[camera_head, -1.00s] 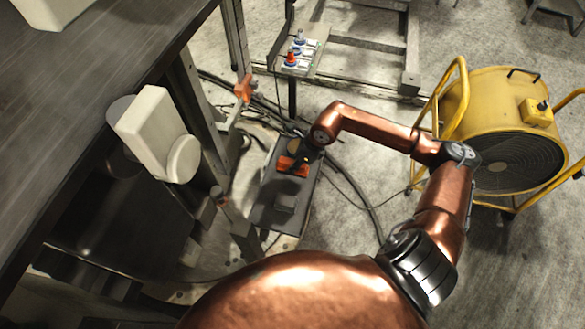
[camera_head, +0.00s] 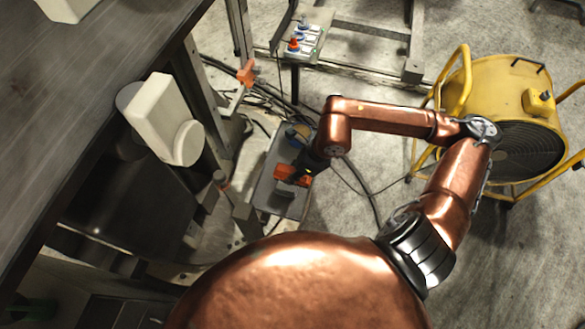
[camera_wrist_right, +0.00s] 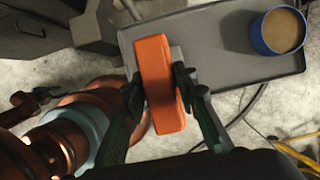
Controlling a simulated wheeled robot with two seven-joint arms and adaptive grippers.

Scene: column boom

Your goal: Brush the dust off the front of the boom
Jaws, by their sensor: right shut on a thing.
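My right gripper (camera_head: 306,168) is shut on an orange brush (camera_head: 287,175), which appears above the dark tray (camera_head: 268,192). In the right wrist view the brush (camera_wrist_right: 157,75) sits upright in the picture between the two dark fingers of the right gripper (camera_wrist_right: 165,95). Its bristles cannot be made out. A wide dark beam (camera_head: 75,95) runs along the upper left of the head view and looks like the boom. I cannot make out dust on it, and its front is not clearly shown.
A blue-rimmed cup (camera_wrist_right: 278,31) stands on the tray's far end. A white box-shaped fitting (camera_head: 160,115) hangs beside the beam. A yellow fan (camera_head: 505,105) stands at right. A small stand (camera_head: 305,42) holds bottles at the back. Cables cross the floor.

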